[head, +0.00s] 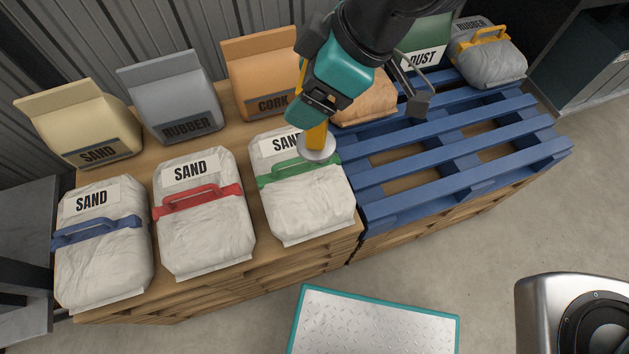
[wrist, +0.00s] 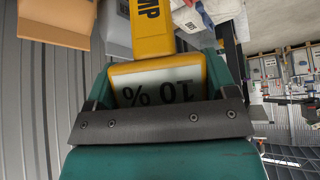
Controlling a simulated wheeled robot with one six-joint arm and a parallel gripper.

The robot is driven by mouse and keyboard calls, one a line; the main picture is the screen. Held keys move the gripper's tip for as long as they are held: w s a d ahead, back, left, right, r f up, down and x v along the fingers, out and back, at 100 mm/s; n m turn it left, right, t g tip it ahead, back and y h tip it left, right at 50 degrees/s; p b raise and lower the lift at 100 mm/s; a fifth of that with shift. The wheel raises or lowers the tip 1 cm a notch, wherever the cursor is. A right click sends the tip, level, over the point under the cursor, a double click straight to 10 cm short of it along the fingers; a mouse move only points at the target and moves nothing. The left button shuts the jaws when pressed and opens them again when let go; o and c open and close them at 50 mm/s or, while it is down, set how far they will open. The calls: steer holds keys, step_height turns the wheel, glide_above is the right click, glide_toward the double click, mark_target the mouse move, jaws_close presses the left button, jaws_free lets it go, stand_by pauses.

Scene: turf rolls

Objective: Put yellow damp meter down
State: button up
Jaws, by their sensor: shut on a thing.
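My gripper (head: 314,112) is shut on the yellow damp meter (head: 317,137), seen at the top middle of the head view. The meter points downward and ends in a pale round disc. The disc overlaps the white sand bag with the green handle (head: 302,205) in the picture; I cannot tell if it touches. In the wrist view the yellow damp meter (wrist: 152,32) sits between the teal fingers. Its display reads "10 %" upside down. Part of the meter is hidden by the gripper.
White sand bags with red (head: 204,222) and blue (head: 103,250) handles stand left on the wooden pallet. SAND, RUBBER and CORK bags stand behind. The blue pallet (head: 450,170) at right has a bare front; bags stand at its back. A teal-edged metal plate (head: 375,325) is below.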

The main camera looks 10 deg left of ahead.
steer(key=shift+s+a+r+n, duration=0.3)
steer(key=shift+s+a+n, duration=0.15)
steer(key=shift+s, duration=0.1)
steer(key=shift+g, duration=0.3)
step_height(320, 180, down, 20)
steer(key=shift+s+a+r+b, duration=0.15)
steer(key=shift+b, duration=0.9)
